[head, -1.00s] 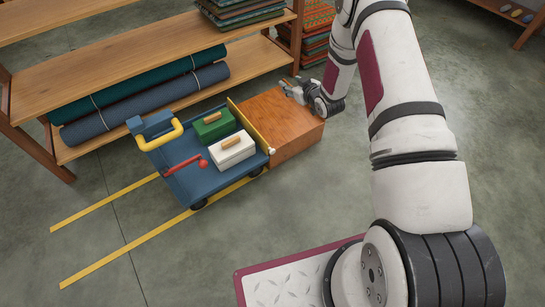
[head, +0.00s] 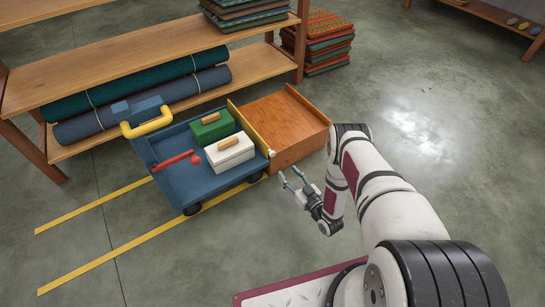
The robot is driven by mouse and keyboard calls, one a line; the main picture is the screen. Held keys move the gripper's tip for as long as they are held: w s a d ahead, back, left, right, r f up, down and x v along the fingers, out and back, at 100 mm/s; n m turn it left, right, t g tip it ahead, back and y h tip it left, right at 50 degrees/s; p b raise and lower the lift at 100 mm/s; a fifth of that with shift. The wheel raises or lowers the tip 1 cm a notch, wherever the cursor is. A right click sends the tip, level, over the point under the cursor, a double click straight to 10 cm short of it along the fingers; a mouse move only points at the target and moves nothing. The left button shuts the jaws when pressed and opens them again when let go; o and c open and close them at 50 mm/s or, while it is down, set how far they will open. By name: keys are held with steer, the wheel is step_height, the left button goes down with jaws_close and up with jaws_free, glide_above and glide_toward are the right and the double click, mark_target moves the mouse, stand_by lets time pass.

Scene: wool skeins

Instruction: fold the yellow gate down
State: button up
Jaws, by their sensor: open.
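The yellow gate (head: 250,129) stands upright along the right end of the blue cart (head: 177,188), between the cart and a wooden box. A pale knob (head: 271,153) sits at the gate's near end. My gripper (head: 291,178) is open and empty. It is in front of the wooden box, to the right of and nearer than the knob, and apart from the gate. A green box (head: 212,128) and a white box (head: 229,153), each with a wooden handle, sit on the cart.
The wooden box (head: 287,125) adjoins the cart's right end. A shelf (head: 150,62) with rolled cloths (head: 150,100) stands behind the cart. Folded textiles (head: 322,42) are stacked at the back. Yellow floor lines (head: 120,255) run beneath the cart. Floor to the right is clear.

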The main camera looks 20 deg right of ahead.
mark_target(273, 155)
steer(key=b+x, duration=0.4)
steer(key=x, duration=0.8)
steer(key=shift+w+a, duration=0.1)
steer(key=shift+w, duration=0.2)
jaws_close()
